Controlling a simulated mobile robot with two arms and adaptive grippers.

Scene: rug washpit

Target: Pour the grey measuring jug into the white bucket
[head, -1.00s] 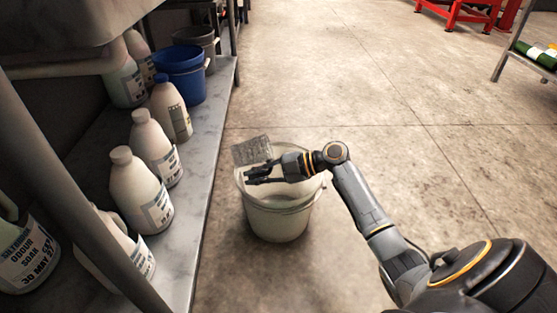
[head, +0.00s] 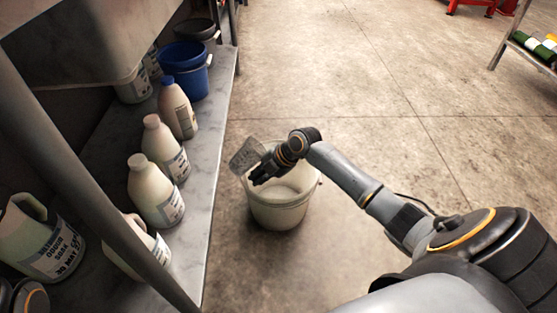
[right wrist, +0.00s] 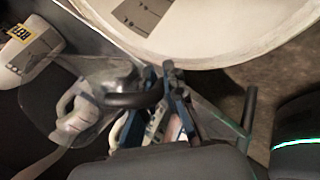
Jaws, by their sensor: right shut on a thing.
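The white bucket (head: 280,214) stands upright on the concrete floor in the head view. The grey measuring jug (head: 246,156) is see-through and tilted, above the bucket's left rim. My right gripper (head: 258,178) is shut on the jug, over the left part of the bucket's mouth. In the right wrist view the clear jug wall (right wrist: 62,110) shows at left, with a dark handle by the fingers, and the bucket (right wrist: 225,40) fills the top. The bucket's inside looks pale; I cannot tell whether liquid is flowing. My left gripper is not in view.
A grey shelf (head: 205,215) along the left holds several white bottles (head: 152,192) and a blue bucket (head: 184,72). Its edge runs close to the white bucket. A metal rack (head: 530,50) stands at far right. The floor beyond the bucket is clear.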

